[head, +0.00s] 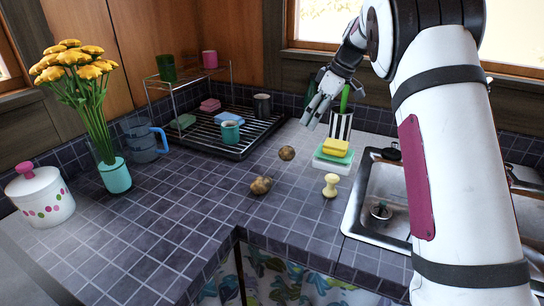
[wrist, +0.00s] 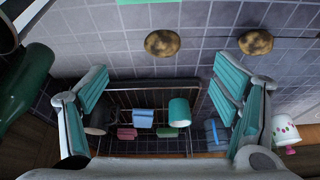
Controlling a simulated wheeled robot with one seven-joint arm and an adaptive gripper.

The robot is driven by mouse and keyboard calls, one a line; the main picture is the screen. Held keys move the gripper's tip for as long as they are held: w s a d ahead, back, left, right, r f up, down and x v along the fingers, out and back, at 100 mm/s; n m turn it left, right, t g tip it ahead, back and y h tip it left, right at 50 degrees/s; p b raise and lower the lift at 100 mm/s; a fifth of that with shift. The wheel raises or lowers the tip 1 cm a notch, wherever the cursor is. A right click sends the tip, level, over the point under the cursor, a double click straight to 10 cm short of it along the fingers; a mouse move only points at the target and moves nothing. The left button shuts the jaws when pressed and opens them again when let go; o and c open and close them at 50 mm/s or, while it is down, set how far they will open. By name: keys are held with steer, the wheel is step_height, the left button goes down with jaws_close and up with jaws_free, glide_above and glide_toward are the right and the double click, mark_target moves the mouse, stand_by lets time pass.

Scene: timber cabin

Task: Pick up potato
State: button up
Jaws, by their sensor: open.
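Two brown potatoes lie on the tiled counter (head: 185,190). One potato (head: 286,153) lies left of the soap dish; the other potato (head: 261,186) lies nearer the counter's front edge. In the wrist view, a potato (wrist: 162,43) sits at top centre, and a second potato (wrist: 256,42) sits to its right. My gripper (head: 318,104) is above the back of the counter, beyond the potatoes and in front of the striped holder. In the wrist view, my gripper (wrist: 160,90) has its teal-padded fingers spread wide with nothing between them. Both potatoes are clear of the fingers.
A dish rack (head: 246,147) with mugs stands at the back left. A soap dish with a yellow sponge (head: 335,147), a cream knobbed object (head: 330,186) and the sink (head: 354,212) are at the right. A flower vase (head: 116,176) and white canister (head: 42,202) stand left.

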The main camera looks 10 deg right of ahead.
glide_toward(289, 148)
steer(key=shift+n, duration=0.3)
steer(key=f, duration=0.5)
steer(key=shift+w+a, duration=0.15)
steer(key=shift+w, duration=0.2)
steer(key=a+f, duration=0.1)
steer(key=w+a+f, duration=0.1)
steer(key=f, duration=0.1)
steer(key=shift+a+f, duration=0.1)
steer(key=shift+a, duration=0.05)
steer(key=shift+w+a+f, duration=0.15)
steer(key=shift+f, duration=0.45)
steer(key=c, duration=1.3)
